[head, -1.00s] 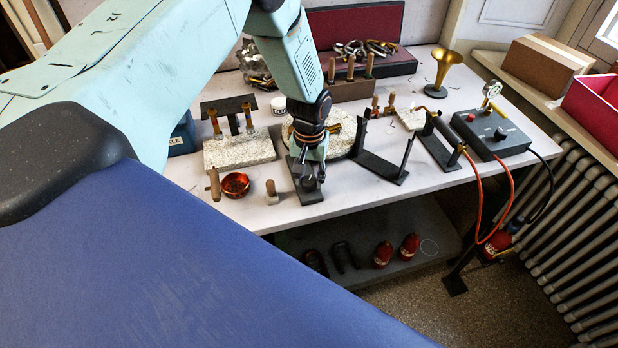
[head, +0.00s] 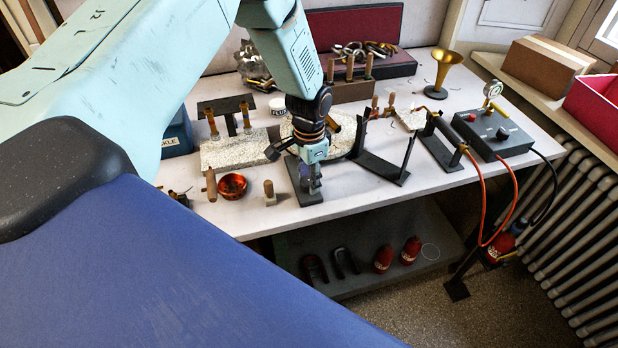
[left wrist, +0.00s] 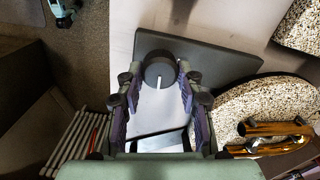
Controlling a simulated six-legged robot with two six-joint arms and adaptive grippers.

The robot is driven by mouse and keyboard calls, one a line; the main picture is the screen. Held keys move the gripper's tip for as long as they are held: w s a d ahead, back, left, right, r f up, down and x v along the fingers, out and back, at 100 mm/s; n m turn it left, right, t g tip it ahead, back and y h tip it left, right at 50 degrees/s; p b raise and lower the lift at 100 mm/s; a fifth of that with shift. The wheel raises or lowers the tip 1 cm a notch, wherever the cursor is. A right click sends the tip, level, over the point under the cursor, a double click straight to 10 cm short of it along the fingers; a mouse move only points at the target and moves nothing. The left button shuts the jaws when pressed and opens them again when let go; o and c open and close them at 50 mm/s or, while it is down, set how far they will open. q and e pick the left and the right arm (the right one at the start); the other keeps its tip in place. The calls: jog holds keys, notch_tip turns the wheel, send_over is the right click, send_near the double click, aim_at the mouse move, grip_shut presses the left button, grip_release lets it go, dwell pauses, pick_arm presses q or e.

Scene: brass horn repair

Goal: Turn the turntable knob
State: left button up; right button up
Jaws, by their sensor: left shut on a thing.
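The turntable knob (left wrist: 158,68) is a dark round knob with a white pointer line, on a flat dark plate (left wrist: 215,68). In the left wrist view it sits between the fingertips of my left gripper (left wrist: 158,80), which is shut on it. In the head view my left gripper (head: 311,182) points down over the dark plate (head: 305,198) near the table's front edge, and hides the knob. The speckled turntable disc (left wrist: 235,105) lies beside the plate, with bent brass tubing (left wrist: 275,129) over it. My right gripper is not in view.
A brass bell (head: 441,72) and a control box (head: 488,130) stand farther right.

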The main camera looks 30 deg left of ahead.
pick_arm(q)
jog(key=shift+m, duration=0.5)
jog(key=o, duration=1.2)
notch_tip(320, 180, up, 12)
